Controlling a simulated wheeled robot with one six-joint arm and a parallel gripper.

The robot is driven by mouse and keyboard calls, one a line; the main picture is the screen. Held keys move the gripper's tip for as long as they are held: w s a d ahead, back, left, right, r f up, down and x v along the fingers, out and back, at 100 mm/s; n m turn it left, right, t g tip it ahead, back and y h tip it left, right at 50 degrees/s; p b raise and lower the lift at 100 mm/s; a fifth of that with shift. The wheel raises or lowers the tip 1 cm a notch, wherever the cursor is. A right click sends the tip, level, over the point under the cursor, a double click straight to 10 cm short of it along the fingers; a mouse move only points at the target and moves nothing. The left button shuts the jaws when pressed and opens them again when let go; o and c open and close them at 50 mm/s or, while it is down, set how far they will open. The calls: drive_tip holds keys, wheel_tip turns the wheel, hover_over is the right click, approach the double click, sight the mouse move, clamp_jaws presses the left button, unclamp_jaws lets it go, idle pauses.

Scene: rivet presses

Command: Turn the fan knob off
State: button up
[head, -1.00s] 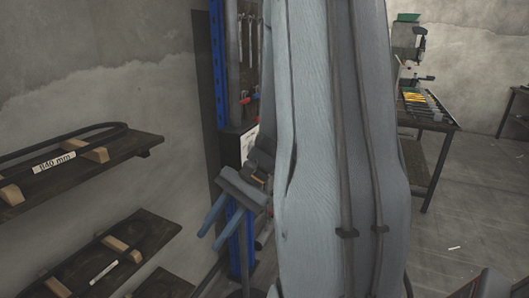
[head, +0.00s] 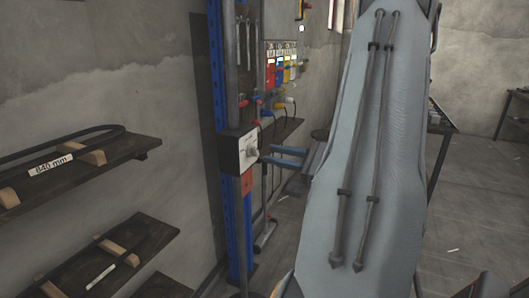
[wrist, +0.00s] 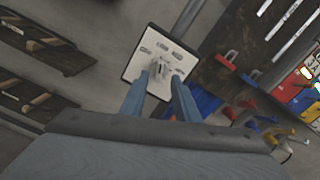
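The fan knob (head: 251,151) is a small grey knob on the pale front plate of a dark control box (head: 232,152), fixed to the blue upright. In the wrist view the knob (wrist: 159,70) sits at the middle of the white plate (wrist: 136,62), with small labels around it, too small to read surely. My gripper (head: 264,155) is open and empty, just right of the plate in the head view. In the wrist view its two blue fingers (wrist: 160,76) point at the plate with the knob between their tips. Whether they touch it I cannot tell.
A rack with coloured tags (head: 281,70) and a shelf (head: 285,132) stand behind the box. The blue upright (head: 232,230) runs beside it. Wooden shelves (head: 100,160) with bent rods are at left. A workbench (head: 440,125) is at right, with open floor before it.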

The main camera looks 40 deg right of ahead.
sight(257, 152)
drive_tip(key=shift+p+x, duration=0.3)
drive_tip(key=shift+x, duration=1.85)
drive_tip(key=shift+c, duration=0.4)
clamp_jaws()
drive_tip(key=shift+f+n+b, duration=0.1)
drive_tip(key=shift+n+b, duration=0.3)
drive_tip(key=shift+b, duration=0.05)
drive_tip(key=n+b, duration=0.4)
drive_tip(key=b, duration=0.1)
drive_tip(key=shift+a+f, duration=0.1)
drive_tip(key=shift+f, duration=0.05)
drive_tip(key=n+b, duration=0.4)
drive_tip(key=shift+n+b, duration=0.3)
